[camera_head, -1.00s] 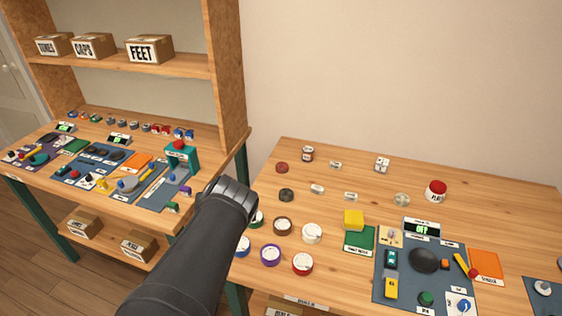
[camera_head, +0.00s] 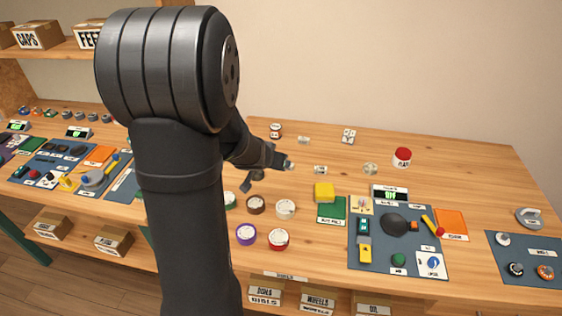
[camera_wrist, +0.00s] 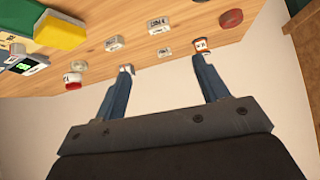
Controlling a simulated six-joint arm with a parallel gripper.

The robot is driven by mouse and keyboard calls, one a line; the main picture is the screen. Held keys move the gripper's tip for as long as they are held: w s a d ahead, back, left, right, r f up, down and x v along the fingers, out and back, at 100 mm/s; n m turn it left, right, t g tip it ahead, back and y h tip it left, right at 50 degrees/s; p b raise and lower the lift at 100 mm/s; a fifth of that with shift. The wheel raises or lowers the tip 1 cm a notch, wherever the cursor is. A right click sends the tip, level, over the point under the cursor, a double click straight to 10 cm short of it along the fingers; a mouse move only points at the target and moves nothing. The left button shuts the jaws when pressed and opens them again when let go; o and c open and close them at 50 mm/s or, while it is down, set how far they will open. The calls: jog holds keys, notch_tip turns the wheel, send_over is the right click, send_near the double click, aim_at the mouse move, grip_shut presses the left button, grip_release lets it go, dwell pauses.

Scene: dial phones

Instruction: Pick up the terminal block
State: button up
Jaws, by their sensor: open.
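Several small pale pieces lie on the table's back part; I cannot tell which is the terminal block. In the head view they include a left rear piece (camera_head: 303,140), a front piece (camera_head: 320,170), a rear white piece (camera_head: 348,135) and a round piece (camera_head: 370,169). In the wrist view pale pieces (camera_wrist: 115,43) and (camera_wrist: 158,25) lie beyond my fingers. My gripper (camera_head: 272,172) is left of these pieces, above the table. In the wrist view my gripper (camera_wrist: 163,64) has its two fingers spread, with nothing held between them.
A red-lidded jar (camera_head: 403,157) stands at the back. A yellow block (camera_head: 324,192), a blue-grey work mat (camera_head: 408,262) with parts, and round tins (camera_head: 278,239) lie nearer the front. My arm hides the table's left part. Bare wood (camera_head: 470,180) is free at right.

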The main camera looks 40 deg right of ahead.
jog(key=x, duration=1.7)
jog(key=shift+w+d+f, duration=0.1)
jog(key=shift+d+f, duration=0.05)
jog(key=c, duration=1)
